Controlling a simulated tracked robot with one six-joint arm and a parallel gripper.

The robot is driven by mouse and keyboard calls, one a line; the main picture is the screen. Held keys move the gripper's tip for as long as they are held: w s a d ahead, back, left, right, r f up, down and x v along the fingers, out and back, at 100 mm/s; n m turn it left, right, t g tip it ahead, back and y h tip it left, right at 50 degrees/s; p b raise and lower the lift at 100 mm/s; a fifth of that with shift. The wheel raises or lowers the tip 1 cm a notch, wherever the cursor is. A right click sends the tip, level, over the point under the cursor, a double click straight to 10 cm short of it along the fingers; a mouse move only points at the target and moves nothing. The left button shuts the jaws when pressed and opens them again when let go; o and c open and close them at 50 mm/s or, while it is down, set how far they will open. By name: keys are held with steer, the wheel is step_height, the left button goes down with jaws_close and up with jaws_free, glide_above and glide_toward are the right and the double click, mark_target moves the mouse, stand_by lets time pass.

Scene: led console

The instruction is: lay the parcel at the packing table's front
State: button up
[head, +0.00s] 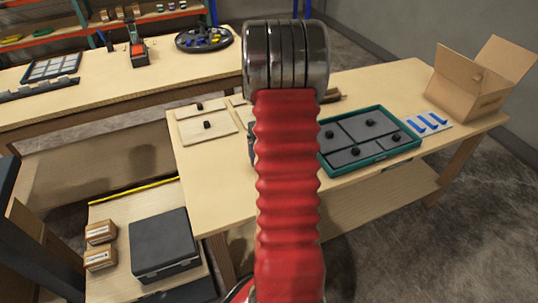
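Two small brown taped boxes, which look like parcels, are stacked closely at lower left: one (100,232) behind the other (100,258). They are on a low wooden surface (118,284) beside a dark grey case (163,243). I cannot tell which box is the task's parcel. A wooden table (205,180) that carries an open cardboard carton (478,85) fills the middle and right; it may be the packing table. My red ribbed arm rises through the middle and covers part of this table. My gripper does not show; the arm hides what is behind it.
A green-rimmed grey tray (327,163) with black knobs, blue pieces (428,122) and knobbed boards (207,130) lie on the table. A yellow strip (130,190) edges the low surface. A back bench (105,105) holds a round dark tray (203,38).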

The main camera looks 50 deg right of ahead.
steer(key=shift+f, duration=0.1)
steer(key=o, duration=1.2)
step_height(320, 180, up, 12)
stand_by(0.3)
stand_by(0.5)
